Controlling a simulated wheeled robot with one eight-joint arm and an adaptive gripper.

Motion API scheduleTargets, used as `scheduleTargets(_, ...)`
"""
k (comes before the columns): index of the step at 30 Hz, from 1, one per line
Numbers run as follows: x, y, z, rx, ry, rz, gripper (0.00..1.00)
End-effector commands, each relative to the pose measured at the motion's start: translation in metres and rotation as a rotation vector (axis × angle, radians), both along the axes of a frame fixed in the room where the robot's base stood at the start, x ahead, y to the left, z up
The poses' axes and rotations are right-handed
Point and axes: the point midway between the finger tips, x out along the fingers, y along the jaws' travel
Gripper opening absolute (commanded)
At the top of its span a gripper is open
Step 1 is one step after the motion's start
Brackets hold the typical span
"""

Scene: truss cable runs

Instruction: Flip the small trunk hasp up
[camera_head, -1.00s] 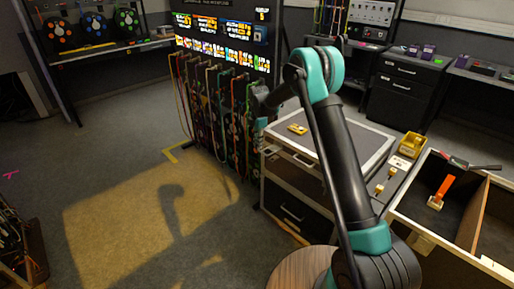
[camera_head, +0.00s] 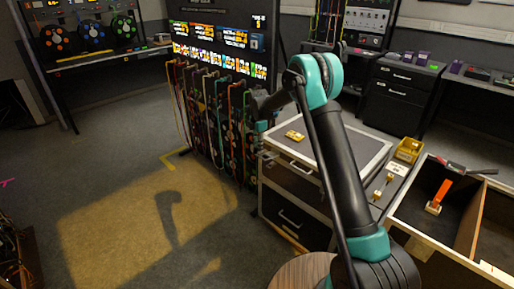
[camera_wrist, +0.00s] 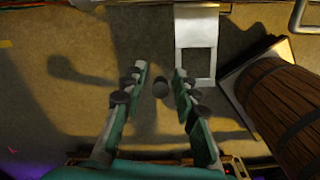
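The trunk (camera_head: 348,148) is a grey-topped case with pale metal edges, beside my arm in the head view. A pale flat plate with a rectangular opening, which looks like the hasp (camera_wrist: 197,22), hangs at the top of the wrist view, right of centre. My gripper (camera_wrist: 158,78) is open in the wrist view, with nothing between its fingers. The plate lies beyond the fingertips and slightly right; I see no clear contact. In the head view the gripper's fingers are not clear, and I cannot make out the hasp there.
A wooden barrel-like body (camera_wrist: 285,105) stands close on the right in the wrist view. A small yellow item (camera_head: 294,136) lies on the trunk. An open crate (camera_head: 428,240) holds an orange-handled tool (camera_head: 440,194). Cables hang from a rack (camera_head: 215,100).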

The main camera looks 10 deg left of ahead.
Motion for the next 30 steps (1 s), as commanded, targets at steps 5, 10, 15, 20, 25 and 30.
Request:
scheduleTargets(5, -0.002, 0.002, 0.0, 0.001, 0.003, 0.003, 0.38)
scheduleTargets(10, -0.003, 0.002, 0.001, 0.001, 0.005, 0.003, 0.38)
scheduleTargets(15, -0.003, 0.002, 0.016, 0.002, 0.005, 0.004, 0.38)
scheduleTargets(20, -0.003, 0.002, 0.047, 0.002, 0.005, 0.003, 0.38)
scheduleTargets(25, -0.002, 0.001, 0.081, 0.001, 0.005, 0.003, 0.38)
scheduleTargets(30, -0.001, 0.001, 0.107, 0.001, 0.005, 0.002, 0.38)
